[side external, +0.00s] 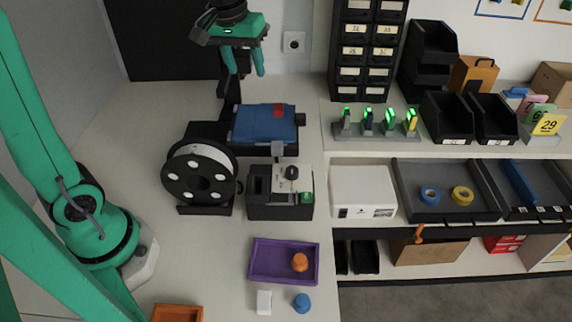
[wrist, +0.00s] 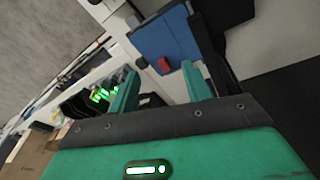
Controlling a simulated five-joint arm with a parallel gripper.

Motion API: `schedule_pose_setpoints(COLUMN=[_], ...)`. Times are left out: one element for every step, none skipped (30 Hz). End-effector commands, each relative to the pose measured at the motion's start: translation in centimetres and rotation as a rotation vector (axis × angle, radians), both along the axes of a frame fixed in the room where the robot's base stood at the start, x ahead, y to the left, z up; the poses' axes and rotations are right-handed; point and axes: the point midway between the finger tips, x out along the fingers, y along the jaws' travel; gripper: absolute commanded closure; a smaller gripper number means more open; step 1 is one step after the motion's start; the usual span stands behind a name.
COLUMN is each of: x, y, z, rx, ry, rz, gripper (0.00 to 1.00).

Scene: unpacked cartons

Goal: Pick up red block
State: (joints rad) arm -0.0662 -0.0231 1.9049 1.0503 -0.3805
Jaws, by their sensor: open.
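A small red block (side external: 278,110) shows on top of a blue box-like object (side external: 262,124), near its far edge. The red block also shows in the wrist view (wrist: 164,65), between my finger tips in the picture, against the blue surface. My gripper (side external: 246,73) is open and empty, with its fingers pointing down. It is above and behind the blue object in the side view, apart from the red block. My two green fingers also frame the gap in the wrist view (wrist: 158,76).
A black spool (side external: 199,176) and a grey-black device (side external: 280,195) stand in front of the blue object. A purple tray (side external: 257,275) holds an orange knob-like piece (side external: 299,262). Shelves with black bins (side external: 447,120) stand to the right. The left tabletop is mostly clear.

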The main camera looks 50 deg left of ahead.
Motion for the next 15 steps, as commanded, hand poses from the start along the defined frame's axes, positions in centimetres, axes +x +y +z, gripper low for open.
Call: schedule_pose_setpoints(x=[1.1,1.7,2.4,2.9,3.5,4.2,4.7,5.3,6.0,6.5,7.0,7.6,8.1,8.6,9.2], y=[0.3,0.4,0.6,0.7,0.8,1.0,1.1,1.3,1.4,1.6,1.7,1.9,2.1,2.2,2.4], z=[-0.6,-0.8,-1.2,-1.5,-1.8,-2.3,-2.6,-3.0,-3.5,-3.9,-4.3,-4.9,-5.3,-5.8,-6.4], rx=[-0.005,-0.007,-0.012,-0.014,-0.017,-0.020,-0.023,-0.025,-0.028,-0.030,-0.032,-0.035,-0.036,-0.038,-0.040], ry=[0.018,0.026,0.038,0.046,0.056,0.068,0.076,0.084,0.096,0.104,0.114,0.126,0.133,0.141,0.152], rz=[0.024,0.038,0.056,0.069,0.084,0.102,0.116,0.131,0.148,0.163,0.176,0.196,0.209,0.223,0.241], gripper=[0.51,0.51,0.51,0.51,0.51,0.51,0.51,0.51,0.51,0.51,0.51,0.51,0.51,0.51,0.51])
